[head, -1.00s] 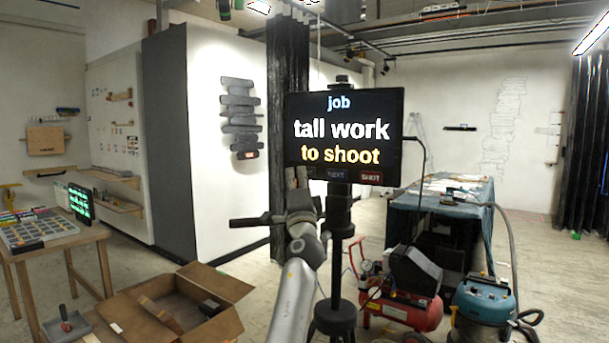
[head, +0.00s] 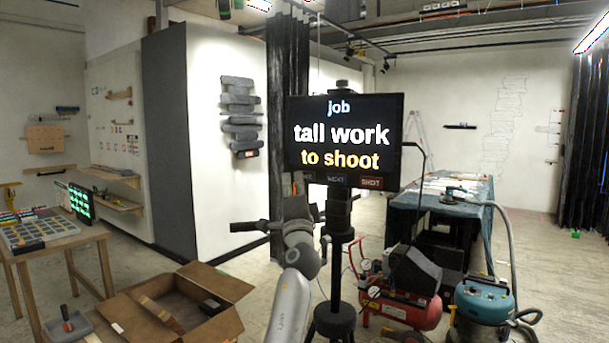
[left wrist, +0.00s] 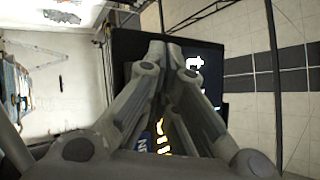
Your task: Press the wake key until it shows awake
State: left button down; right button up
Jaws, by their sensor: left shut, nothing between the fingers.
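A black screen (head: 345,115) on a dark stand shows "job", "tall work" and "to shoot" in lit letters. Along its bottom edge are a dark key at the left (head: 308,177), whose label is partly hidden, a "NEXT" key (head: 336,180) and a red "SHOT" key (head: 371,183). My left gripper (head: 297,190) is in front of the screen's lower left corner, by the leftmost key. In the left wrist view its fingers (left wrist: 166,50) are together, with nothing between them, in front of the screen (left wrist: 128,45). Contact cannot be told. My right gripper is not in view.
An open cardboard box (head: 215,325) lies on the floor at lower left, beside a wooden table (head: 65,240). A red compressor (head: 405,310) and a teal vacuum (head: 485,300) stand at right, before a covered table (head: 435,207). Clear floor lies behind the box.

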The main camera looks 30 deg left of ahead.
pick_arm(q)
jog(key=s+p, duration=0.4)
jog(key=s, duration=0.1)
jog(key=shift+d+p, duration=0.15)
jog(key=shift+p, duration=0.15)
dwell(0.9)
